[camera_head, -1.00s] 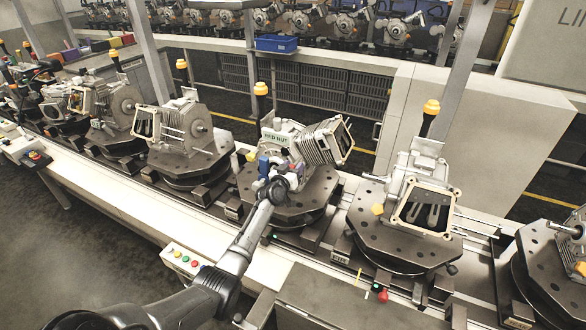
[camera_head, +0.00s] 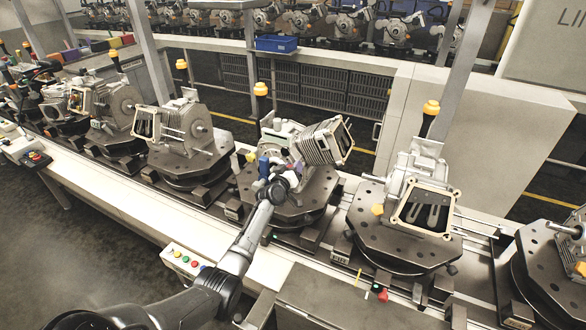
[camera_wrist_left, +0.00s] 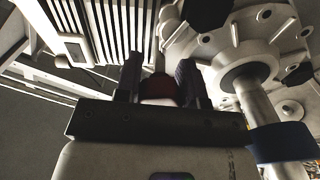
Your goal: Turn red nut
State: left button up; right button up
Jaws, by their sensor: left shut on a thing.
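The red nut (camera_wrist_left: 158,88) is a dark red piece in shadow between the two dark fingers of my left gripper (camera_wrist_left: 158,76) in the left wrist view. The gripper is shut on it. In the head view my left gripper (camera_head: 268,168) is at the front of the grey engine unit (camera_head: 322,146) on the middle fixture. The arm and wrist hide the nut there. The unit's ribbed block and round metal housing (camera_wrist_left: 222,50) rise close around the fingers in the wrist view. My right gripper is not in view.
The unit stands on a dark round fixture plate (camera_head: 312,203). Similar fixtures stand on both sides along the conveyor. A metal shaft with a dark blue collar (camera_wrist_left: 280,142) is close to the gripper's right in the wrist view. A button box (camera_head: 185,261) sits at the front edge.

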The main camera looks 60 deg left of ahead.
pick_arm(q)
jog(key=n, duration=0.3)
jog(key=shift+n, duration=0.4)
jog(key=n, duration=0.3)
jog(key=shift+n, duration=0.3)
jog(key=n, duration=0.3)
jog(key=shift+r+n+p, duration=0.1)
jog(key=shift+n+p, duration=0.25)
jog(key=shift+n, duration=0.05)
jog(key=n, duration=0.3)
jog(key=shift+n, duration=0.3)
jog(key=n+p, duration=0.1)
jog(key=n, duration=0.2)
jog(key=shift+r+n, duration=0.15)
jog(key=shift+n, duration=0.15)
jog(key=n+p, duration=0.1)
jog(key=n, duration=0.2)
jog(key=shift+n, duration=0.3)
jog(key=n+p, duration=0.2)
jog(key=n, duration=0.3)
jog(key=shift+n, duration=1)
